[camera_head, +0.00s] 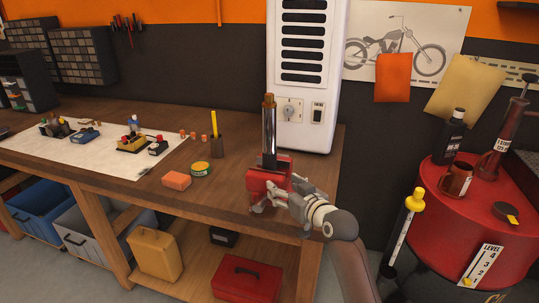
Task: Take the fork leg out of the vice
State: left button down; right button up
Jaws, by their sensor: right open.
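The fork leg (269,128) stands upright in the red vice (262,182) near the right end of the workbench. It has a dark lower part, a bright tube and a brownish top. My right gripper (268,199) is at the right front side of the vice, low beside its red body, with its fingers open. Its fingers overlap the vice in the picture, and I cannot tell whether they touch it. The foot of the fork leg is hidden in the vice. My left gripper is not in view.
A white heater-like cabinet (308,75) stands right behind the vice. A red drum (480,215) with bottles stands at the right.

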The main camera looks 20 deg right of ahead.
jog(key=t, duration=0.2)
send_near(273, 133)
jog(key=w+f, duration=0.1)
jog(key=f, duration=0.1)
jog(key=w, duration=0.3)
jog(key=w+a+r+p, duration=0.1)
jog(key=shift+w+a, duration=0.1)
jog(key=shift+w, duration=0.2)
jog(key=shift+w+a, duration=0.15)
jog(key=shift+w, duration=0.3)
jog(key=shift+w+r+p, duration=0.15)
jog(key=shift+w+p, duration=0.25)
jog(key=shift+p, duration=0.05)
jog(key=w, duration=0.1)
jog(key=w+p, duration=0.1)
jog(key=w, duration=0.1)
jog(key=shift+a+r, duration=0.1)
jog(key=shift+a, duration=0.1)
jog(key=shift+w+a+p, duration=0.15)
jog(key=shift+w+p, duration=0.2)
jog(key=shift+w, duration=0.4)
grip_shut()
